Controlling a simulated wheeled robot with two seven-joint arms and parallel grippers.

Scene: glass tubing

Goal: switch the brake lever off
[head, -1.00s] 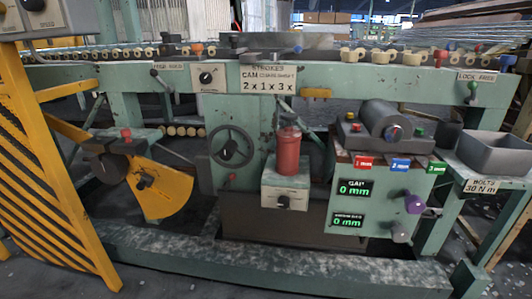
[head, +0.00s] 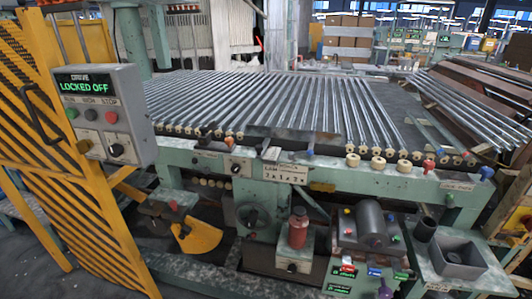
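No label naming a brake lever is readable. A small lever with a dark green knob (head: 449,201) is on the green rail at the right, below a label plate (head: 457,186) that read "LOCK FREE" in the earlier view. A red-knobbed part (head: 173,206) stands at the lower left, beside a yellow curved guard (head: 199,236). I cannot tell which of these is the brake lever, or its setting. Neither of my grippers is in view.
A grey control box (head: 106,116) on the yellow slatted gate (head: 62,180) reads "LOCKED OFF". Glass tubes (head: 270,100) lie on rollers behind the green rail. A red cylinder (head: 298,229), a grey roller unit (head: 370,222) and a grey bin (head: 455,252) stand in front.

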